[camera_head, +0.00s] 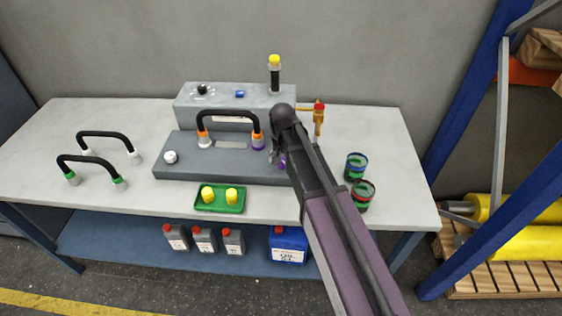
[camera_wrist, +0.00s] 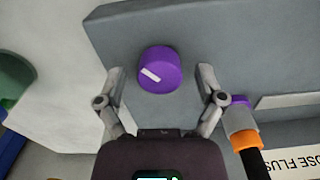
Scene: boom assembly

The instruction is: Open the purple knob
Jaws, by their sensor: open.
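The purple knob (camera_wrist: 158,70) is round with a white bar mark that lies at a slant. In the wrist view it sits on the grey block (camera_wrist: 120,40), between and just beyond my two fingers. My gripper (camera_wrist: 160,82) is open, with one finger to each side of the knob. I see a gap on both sides and no clear contact. In the head view only a small purple part of the knob (camera_head: 282,164) shows beside my gripper (camera_head: 278,160); my arm hides the rest.
A black hose (camera_head: 228,115) with orange and purple fittings arches left of my gripper. A green tray (camera_head: 219,198) with yellow pieces lies in front. Two cups (camera_head: 356,167) stand at right. A brass valve with a red top (camera_head: 319,118) stands behind my arm.

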